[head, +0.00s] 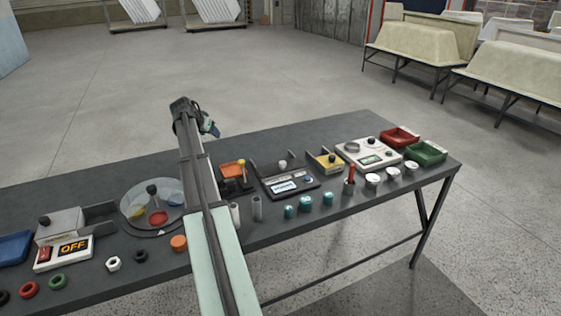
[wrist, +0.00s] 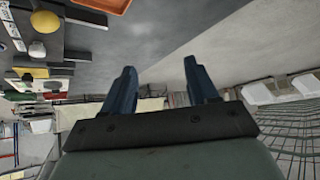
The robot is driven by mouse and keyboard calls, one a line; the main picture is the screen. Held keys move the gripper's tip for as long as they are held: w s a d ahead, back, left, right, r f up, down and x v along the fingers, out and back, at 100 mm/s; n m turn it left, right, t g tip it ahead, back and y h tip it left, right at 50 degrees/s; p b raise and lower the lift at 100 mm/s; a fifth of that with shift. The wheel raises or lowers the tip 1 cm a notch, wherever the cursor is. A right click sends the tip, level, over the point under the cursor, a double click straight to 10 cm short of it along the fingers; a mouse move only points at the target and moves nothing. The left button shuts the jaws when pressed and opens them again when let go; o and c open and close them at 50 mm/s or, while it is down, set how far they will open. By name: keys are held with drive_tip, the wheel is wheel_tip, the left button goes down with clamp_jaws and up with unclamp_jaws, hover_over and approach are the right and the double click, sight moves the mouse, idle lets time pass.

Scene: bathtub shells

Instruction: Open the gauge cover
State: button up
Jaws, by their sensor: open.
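My gripper (head: 210,127) is raised above the far side of the dark table. Its two blue fingers stand apart and empty in the wrist view (wrist: 158,78). No part is labelled as the gauge cover, so I cannot tell for sure which it is. A round, grey disc (head: 132,225) with a black knob and red, blue and yellow patches lies left of my arm. My arm hides part of the table beside it. A white console (head: 385,162) with a round dial and a small display stands at the right. My gripper touches neither.
Red (head: 397,137) and green (head: 427,151) trays stand at the right end. Small cups and rings line the front edge.

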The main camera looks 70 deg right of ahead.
drive_tip(key=s+d+m+g+y, duration=0.2)
drive_tip(key=s+d+m, duration=0.15)
drive_tip(key=s, duration=1.05)
drive_tip(key=m+y, duration=0.2)
drive_tip(key=m, duration=0.1)
approach(282, 162)
drive_tip(key=shift+n+g, duration=0.25)
drive_tip(key=shift+g, duration=0.05)
drive_tip(key=x, duration=0.8)
drive_tip(key=shift+w+d+f, duration=0.1)
drive_tip(key=shift+f, duration=0.2)
clamp_jaws()
